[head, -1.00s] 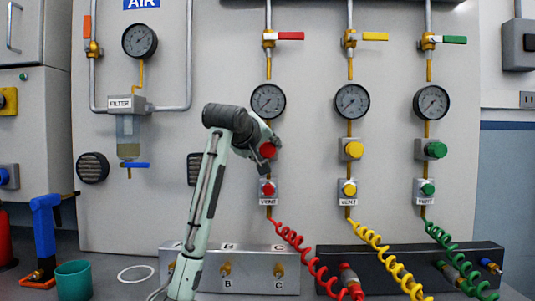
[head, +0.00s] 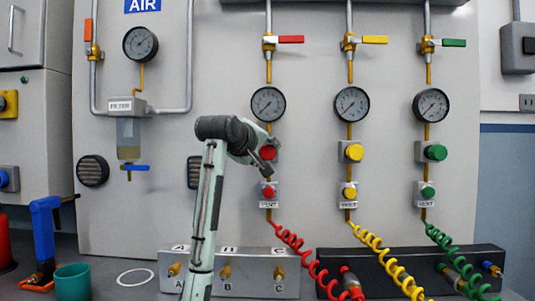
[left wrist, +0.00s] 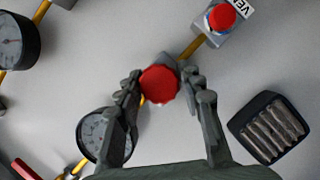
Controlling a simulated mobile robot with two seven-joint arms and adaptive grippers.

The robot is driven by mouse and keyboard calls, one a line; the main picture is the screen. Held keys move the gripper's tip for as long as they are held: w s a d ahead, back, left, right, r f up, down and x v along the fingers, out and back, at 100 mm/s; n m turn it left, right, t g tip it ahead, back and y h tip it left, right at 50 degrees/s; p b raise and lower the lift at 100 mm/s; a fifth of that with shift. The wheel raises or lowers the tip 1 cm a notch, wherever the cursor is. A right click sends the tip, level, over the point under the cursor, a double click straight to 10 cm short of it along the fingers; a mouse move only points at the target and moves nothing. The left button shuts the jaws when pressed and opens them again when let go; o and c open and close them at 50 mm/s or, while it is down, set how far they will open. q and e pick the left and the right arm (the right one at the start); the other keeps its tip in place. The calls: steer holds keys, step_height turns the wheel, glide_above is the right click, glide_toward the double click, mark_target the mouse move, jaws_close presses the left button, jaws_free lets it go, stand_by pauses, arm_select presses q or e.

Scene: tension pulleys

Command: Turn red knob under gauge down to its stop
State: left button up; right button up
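The red knob (head: 270,152) sits on the red line below its gauge (head: 268,104), above the red vent button (head: 268,191). My left gripper (head: 262,160) is at the knob's left side in the head view and hides part of it. In the left wrist view, the red knob (left wrist: 159,84) lies between the two fingers of my left gripper (left wrist: 161,80). The fingers are spread. The left-hand finger is close to the knob's edge, and a small gap shows at the right-hand one. I cannot tell whether either touches. My right gripper is not in view.
The red vent button (left wrist: 221,17) and gauge (left wrist: 100,134) flank the knob in the left wrist view, with a black vent grille (left wrist: 268,128) to the right. Yellow (head: 351,151) and green (head: 433,151) knobs are farther right. A red coiled hose (head: 300,246) hangs below.

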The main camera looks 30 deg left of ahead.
arm_select(q)
steer(key=o, duration=0.3)
steer(key=shift+o, duration=0.2)
steer(key=v, duration=1.2)
